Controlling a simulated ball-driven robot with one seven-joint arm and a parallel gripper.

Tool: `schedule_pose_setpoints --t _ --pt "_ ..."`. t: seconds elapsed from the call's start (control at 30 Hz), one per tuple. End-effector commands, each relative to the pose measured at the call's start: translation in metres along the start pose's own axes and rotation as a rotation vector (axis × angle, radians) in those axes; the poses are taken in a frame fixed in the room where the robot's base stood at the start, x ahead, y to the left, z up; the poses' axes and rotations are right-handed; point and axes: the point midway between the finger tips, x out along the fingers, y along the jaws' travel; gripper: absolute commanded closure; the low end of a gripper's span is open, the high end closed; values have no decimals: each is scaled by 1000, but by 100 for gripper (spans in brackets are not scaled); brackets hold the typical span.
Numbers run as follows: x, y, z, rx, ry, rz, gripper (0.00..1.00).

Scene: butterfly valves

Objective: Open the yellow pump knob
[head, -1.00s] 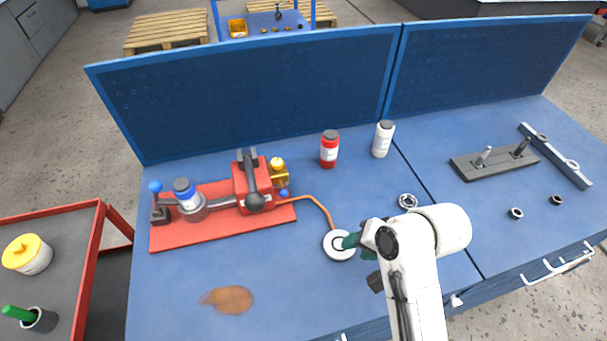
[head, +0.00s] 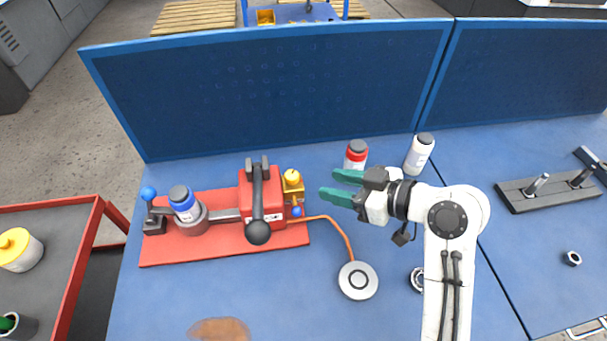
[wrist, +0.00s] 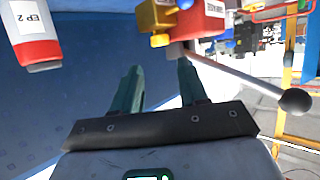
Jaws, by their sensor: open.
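The yellow pump knob (head: 292,176) sits on top of a yellow block (head: 293,193) at the right end of the red pump (head: 261,200). The yellow block (wrist: 155,15) also shows at the top of the wrist view, with a yellow knob (wrist: 160,40) just below it. My gripper (head: 328,183) has two green fingers, held apart with nothing between them. It points left at the knob from its right, with a small gap. In the wrist view the open fingers (wrist: 160,68) point up toward the yellow parts.
A black-ball lever (head: 257,232) stands in front of the pump. A red-and-white bottle (head: 356,156) stands close behind my gripper, a white bottle (head: 420,153) farther right. A copper pipe runs to a round disc (head: 358,280). The blue table front is mostly clear.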

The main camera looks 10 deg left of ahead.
Motion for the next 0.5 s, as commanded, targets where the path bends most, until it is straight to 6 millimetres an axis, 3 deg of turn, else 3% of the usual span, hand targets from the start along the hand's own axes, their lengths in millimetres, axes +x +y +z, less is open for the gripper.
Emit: schedule_pose_setpoints --t 0.3,0.5 --pt "58 -1 -1 2 -3 -4 57" --pt "81 -1 0 3 -4 -2 57"
